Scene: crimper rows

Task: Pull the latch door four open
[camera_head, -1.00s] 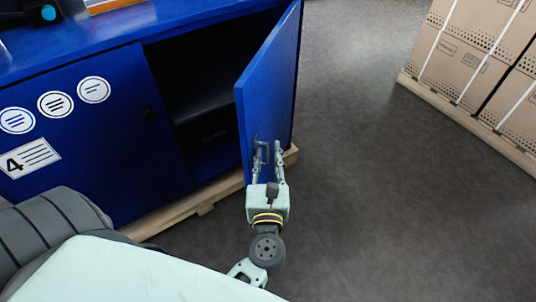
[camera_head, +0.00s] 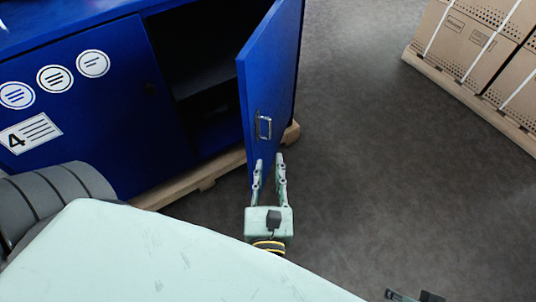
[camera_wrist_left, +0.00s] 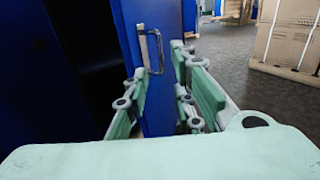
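The blue cabinet (camera_head: 105,120) bears a label with the number 4. Its right-hand door (camera_head: 268,85) stands swung open, and the dark inside shows behind it. The door's metal handle (camera_head: 263,126) is free, with nothing around it. My left gripper (camera_head: 270,165) is open and empty, below the handle in the head view and apart from it. In the left wrist view the handle (camera_wrist_left: 150,50) shows ahead of the spread fingers (camera_wrist_left: 163,95), with the door edge between them in the picture. A small part of my right gripper (camera_head: 415,297) shows at the bottom edge; its fingers cannot be made out.
Strapped cardboard boxes (camera_head: 470,40) stand on a wooden pallet (camera_head: 470,100) at the upper right. The cabinet rests on a wooden base (camera_head: 205,177). The grey floor (camera_head: 370,150) between door and boxes is clear.

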